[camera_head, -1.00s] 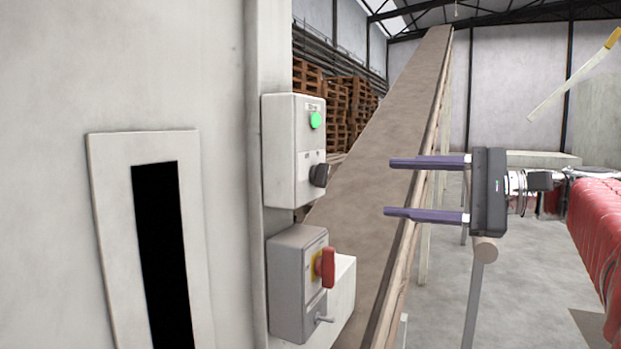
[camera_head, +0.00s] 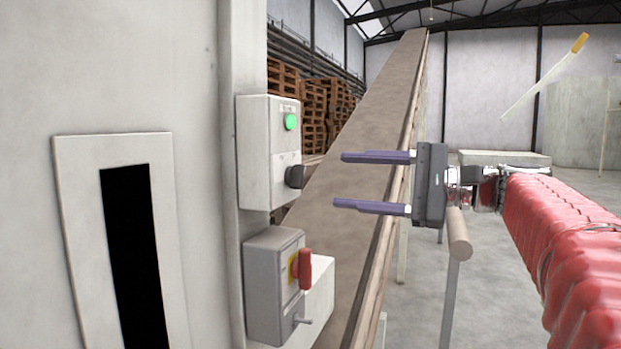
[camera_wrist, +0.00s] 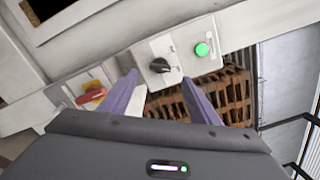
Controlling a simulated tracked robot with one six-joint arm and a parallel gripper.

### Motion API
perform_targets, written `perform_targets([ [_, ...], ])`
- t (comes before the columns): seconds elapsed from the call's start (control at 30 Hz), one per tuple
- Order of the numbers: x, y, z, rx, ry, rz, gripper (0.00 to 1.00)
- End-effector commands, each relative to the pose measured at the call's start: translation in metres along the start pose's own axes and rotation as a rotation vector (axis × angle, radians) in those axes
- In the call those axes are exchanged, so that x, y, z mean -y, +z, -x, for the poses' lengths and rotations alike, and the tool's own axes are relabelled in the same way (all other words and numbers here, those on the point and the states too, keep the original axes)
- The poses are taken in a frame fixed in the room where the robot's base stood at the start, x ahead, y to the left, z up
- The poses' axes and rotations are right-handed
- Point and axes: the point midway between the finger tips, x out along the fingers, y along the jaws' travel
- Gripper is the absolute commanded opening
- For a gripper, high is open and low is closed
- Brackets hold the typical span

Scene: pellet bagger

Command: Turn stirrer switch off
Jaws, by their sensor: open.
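A pale switch box (camera_head: 254,150) on the wall carries a lit green lamp (camera_head: 291,122) above a black rotary knob (camera_head: 296,176). I cannot read its label, so I cannot tell whether it is the stirrer switch. In the wrist view the knob (camera_wrist: 160,65) shows beyond and between my two purple fingers, with the green lamp (camera_wrist: 202,50) to its right. My gripper (camera_head: 374,182) is open and empty, to the right of the knob and apart from it, fingers pointing left towards the box.
Below is a grey box (camera_head: 268,290) with a red handle (camera_head: 305,269) on a yellow plate and a small lever. A sloping conveyor (camera_head: 365,150) rises behind my gripper. Stacked pallets (camera_head: 312,105) stand at the back. A dark slot (camera_head: 132,245) opens in the left panel.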

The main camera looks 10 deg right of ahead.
Motion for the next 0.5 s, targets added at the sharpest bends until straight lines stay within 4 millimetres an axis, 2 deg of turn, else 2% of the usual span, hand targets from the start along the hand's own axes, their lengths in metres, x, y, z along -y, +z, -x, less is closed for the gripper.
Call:
perform_targets([
  [0.5, 0.000, 0.000, -0.069, 0.002, 0.001, 0.000, 0.56],
])
